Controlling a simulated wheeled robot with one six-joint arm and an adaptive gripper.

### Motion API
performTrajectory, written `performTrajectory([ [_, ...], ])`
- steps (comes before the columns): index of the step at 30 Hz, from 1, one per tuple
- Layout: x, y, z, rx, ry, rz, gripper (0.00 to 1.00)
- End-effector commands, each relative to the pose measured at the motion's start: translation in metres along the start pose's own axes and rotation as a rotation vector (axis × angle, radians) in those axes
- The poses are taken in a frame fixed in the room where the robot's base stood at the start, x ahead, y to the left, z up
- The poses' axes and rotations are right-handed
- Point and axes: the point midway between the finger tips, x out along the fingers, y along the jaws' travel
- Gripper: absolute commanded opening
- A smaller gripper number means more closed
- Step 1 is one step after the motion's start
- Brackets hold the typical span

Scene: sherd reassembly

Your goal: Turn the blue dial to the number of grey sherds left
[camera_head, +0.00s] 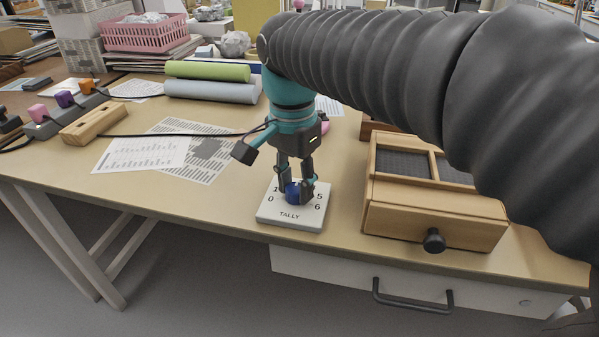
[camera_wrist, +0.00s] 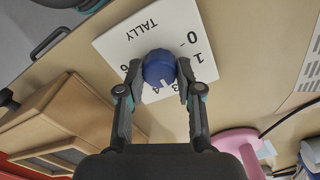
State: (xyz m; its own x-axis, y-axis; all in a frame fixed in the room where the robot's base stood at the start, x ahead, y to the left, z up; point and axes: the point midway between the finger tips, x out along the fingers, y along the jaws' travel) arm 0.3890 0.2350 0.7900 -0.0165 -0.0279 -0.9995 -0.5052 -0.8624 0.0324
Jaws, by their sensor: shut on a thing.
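The blue dial (camera_head: 293,194) sits on a white plate (camera_head: 290,218) marked TALLY, near the table's front edge. Numbers ring the dial; 0, 1, 5 and 6 show in the head view. My gripper (camera_head: 296,187) points down over the plate, its fingers shut on the dial from both sides. In the wrist view the dial (camera_wrist: 158,66) lies between the fingertips. A white mark on its lower rim there faces the area of 3 and 4; I cannot tell exactly which number. I make out no grey sherds in either view.
Right of the plate stands a wooden box (camera_head: 405,218) with dark mesh panels and a black knob. Printed sheets (camera_head: 140,153) and a wooden block (camera_head: 94,124) lie to the left. Behind are rolls (camera_head: 210,90) and a pink basket (camera_head: 145,35). A drawer handle (camera_head: 412,301) juts out below.

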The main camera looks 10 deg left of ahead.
Motion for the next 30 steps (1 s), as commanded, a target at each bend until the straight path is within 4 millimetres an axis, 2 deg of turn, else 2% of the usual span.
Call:
performTrajectory([
  [15,0.0007,-0.0001,0.0000,0.020,-0.001,0.001,0.00],
  [16,0.0007,-0.0001,0.0000,0.020,-0.001,0.001,0.38],
  [18,0.0007,-0.0001,0.0000,0.020,-0.001,0.001,0.55],
  [19,0.0007,-0.0001,0.0000,0.020,-0.001,0.001,0.61],
  [30,-0.0033,-0.0002,-0.0001,0.020,0.000,0.000,0.61],
])
